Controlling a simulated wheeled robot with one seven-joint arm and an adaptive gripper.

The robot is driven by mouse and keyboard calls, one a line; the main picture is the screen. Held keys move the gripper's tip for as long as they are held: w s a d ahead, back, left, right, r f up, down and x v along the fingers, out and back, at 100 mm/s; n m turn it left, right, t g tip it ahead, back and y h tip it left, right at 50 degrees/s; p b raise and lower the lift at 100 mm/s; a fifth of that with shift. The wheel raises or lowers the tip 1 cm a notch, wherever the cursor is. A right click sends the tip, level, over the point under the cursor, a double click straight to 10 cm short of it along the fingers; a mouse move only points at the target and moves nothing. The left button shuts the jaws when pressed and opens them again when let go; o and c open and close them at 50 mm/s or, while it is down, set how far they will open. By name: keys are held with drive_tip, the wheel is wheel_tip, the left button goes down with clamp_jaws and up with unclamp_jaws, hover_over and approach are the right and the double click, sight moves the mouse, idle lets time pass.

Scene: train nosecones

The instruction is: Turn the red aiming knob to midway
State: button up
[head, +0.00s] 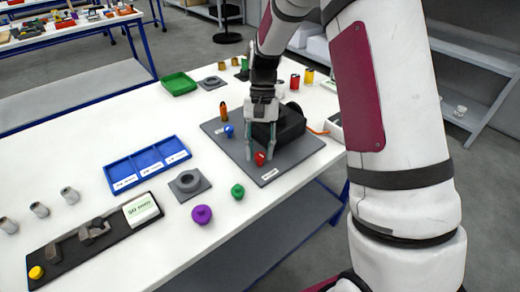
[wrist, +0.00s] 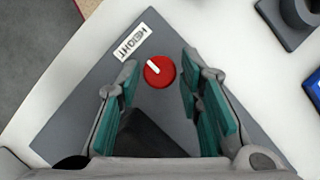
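The red knob (head: 260,158) stands near the front corner of a grey plate (head: 290,168) on the white table. In the wrist view the red knob (wrist: 159,72) is round, with a white pointer line aimed toward the picture's upper left. A white label reading "HEIGHT" (wrist: 130,41) lies beside it. My gripper (head: 261,154) points down over the plate, its teal-padded fingers spread apart. In the wrist view my gripper (wrist: 160,80) has one finger on each side of the knob, with visible gaps. Whether the fingertips reach the knob's height is unclear.
A blue knob (head: 228,131) and a black device (head: 289,124) share the plate. A blue tray (head: 147,163), a grey ring block (head: 188,183), a purple knob (head: 202,214) and a green knob (head: 238,191) stand nearby. The front right table edge is close to the plate.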

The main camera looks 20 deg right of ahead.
drive_tip(key=v, duration=1.1)
drive_tip(key=shift+r, duration=0.3)
drive_tip(key=shift+w, duration=0.1)
drive_tip(key=s+a+r+n+t+h+p, duration=0.1)
drive_tip(key=s+r+n+t+p, duration=0.2)
drive_tip(key=s+r, duration=1)
drive_tip(key=s+f+n+t+h, duration=0.1)
drive_tip(key=s+t, duration=0.4)
drive_tip(key=s, duration=1.2)
drive_tip(key=shift+a+f+n, duration=0.2)
drive_tip(key=shift+a+n, duration=0.2)
drive_tip(key=shift+n, duration=0.3)
